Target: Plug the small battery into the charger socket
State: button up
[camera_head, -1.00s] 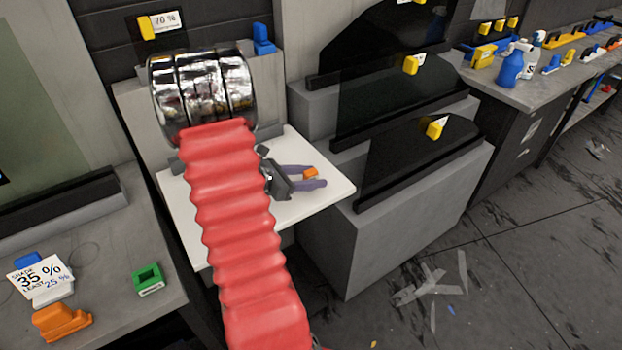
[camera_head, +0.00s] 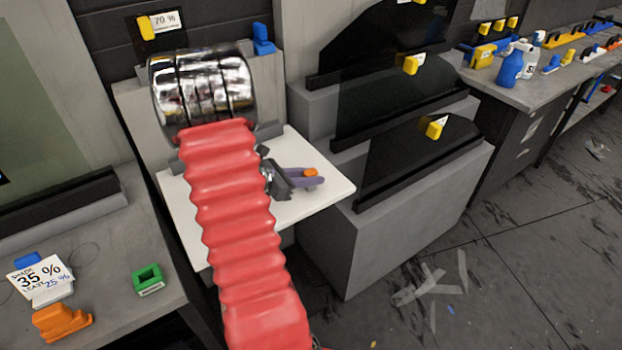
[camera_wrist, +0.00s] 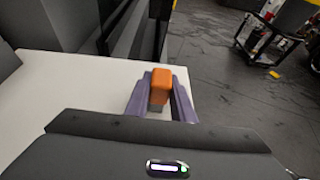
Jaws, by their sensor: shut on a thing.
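My gripper (camera_head: 312,178) has purple fingers and is shut on a small orange block with a grey lower part, which I take for the small battery (camera_head: 311,172). In the wrist view the battery (camera_wrist: 160,84) sits between the two fingers (camera_wrist: 159,98), over or on the white shelf; I cannot tell if it touches the surface. A green block with a square opening and a label, which looks like the charger socket (camera_head: 148,280), stands on the grey bench at the lower left of the head view, well away from my gripper.
The white shelf (camera_head: 325,205) lies under my gripper. Dark tinted windows (camera_head: 415,160) stand on grey steps at the right. An orange object (camera_head: 62,322) and a shade card (camera_head: 40,278) stand on the left bench (camera_head: 110,310). A cart (camera_wrist: 262,40) stands far off on the floor.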

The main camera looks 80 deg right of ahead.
aim_at(310, 171)
grip_shut()
jog(key=shift+r, duration=0.1)
notch_tip(310, 171, up, 10)
jog(key=shift+f, duration=0.1)
dwell(0.4)
dwell(0.5)
